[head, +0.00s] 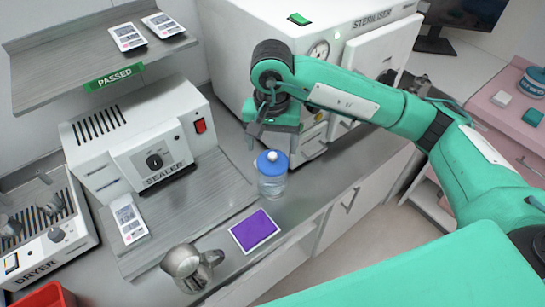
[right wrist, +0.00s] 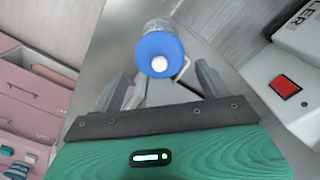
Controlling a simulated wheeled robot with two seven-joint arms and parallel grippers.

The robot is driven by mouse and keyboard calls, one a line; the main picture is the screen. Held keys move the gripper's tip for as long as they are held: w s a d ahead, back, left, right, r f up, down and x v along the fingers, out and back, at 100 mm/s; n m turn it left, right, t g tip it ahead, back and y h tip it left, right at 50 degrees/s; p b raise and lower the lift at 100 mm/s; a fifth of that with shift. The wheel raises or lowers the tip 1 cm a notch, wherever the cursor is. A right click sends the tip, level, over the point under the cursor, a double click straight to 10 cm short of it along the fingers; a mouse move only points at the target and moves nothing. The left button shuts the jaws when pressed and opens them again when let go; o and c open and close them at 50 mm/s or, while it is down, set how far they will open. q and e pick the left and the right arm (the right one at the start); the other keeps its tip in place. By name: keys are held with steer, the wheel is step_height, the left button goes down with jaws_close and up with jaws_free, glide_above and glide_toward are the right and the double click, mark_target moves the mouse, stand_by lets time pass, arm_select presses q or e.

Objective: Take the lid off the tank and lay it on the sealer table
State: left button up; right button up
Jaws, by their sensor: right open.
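The tank is a clear round jar (head: 272,187) standing upright on the grey counter. Its blue lid (head: 271,163) with a white knob sits on top. The lid (right wrist: 160,53) also shows in the right wrist view, with the knob towards the camera. My right gripper (head: 272,143) is open and empty, pointing down just above the lid. In the right wrist view the lid lies beyond and between the spread fingers, apart from them. The sealer table (head: 203,200) is the grey board left of the tank, with the sealer (head: 150,150) on it. My left gripper is out of view.
A purple pad (head: 254,230) and a metal jug (head: 188,267) stand in front of the tank. The steriliser (head: 300,50) is behind my right arm, and the dryer (head: 45,230) is at the left. Bare board lies right of the sealer.

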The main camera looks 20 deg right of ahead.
mark_target(273, 155)
step_height(273, 155, down, 3)
steer(key=shift+w+d+f+p, duration=0.1)
steer(key=shift+d+p, duration=0.05)
steer(key=shift+p, duration=0.6)
steer(key=shift+f, duration=0.6)
steer(key=shift+c, duration=0.5)
steer(key=c, duration=1.6)
steer(key=shift+f, duration=0.1)
jaws_close()
